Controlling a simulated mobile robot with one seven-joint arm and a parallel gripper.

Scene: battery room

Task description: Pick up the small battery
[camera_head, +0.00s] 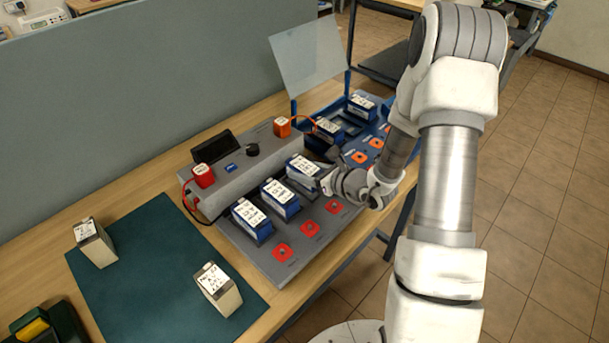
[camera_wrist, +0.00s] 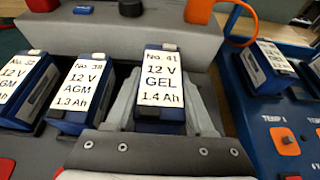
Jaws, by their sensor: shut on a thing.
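A small blue battery with a white label, "No. 41 12 V GEL 1.4 Ah" (camera_wrist: 160,75), is between the grey fingers of my gripper (camera_wrist: 164,98). My gripper is shut on its sides. In the head view the battery (camera_head: 302,167) is upright at the right end of a row of three on the grey tester panel (camera_head: 283,262), and my gripper (camera_head: 322,178) reaches it from the right. Its lower part is hidden, so I cannot tell whether it is clear of its seat. Two similar blue batteries, No. 38 (camera_wrist: 83,92) and another (camera_wrist: 25,88), stand to its left.
A grey raised console (camera_head: 245,155) with red and orange plugs stands behind the row. A blue panel (camera_head: 372,135) with more batteries and a tilted clear cover (camera_head: 308,55) is to the right. Two beige batteries (camera_head: 94,243) (camera_head: 217,290) stand on the green mat (camera_head: 150,300).

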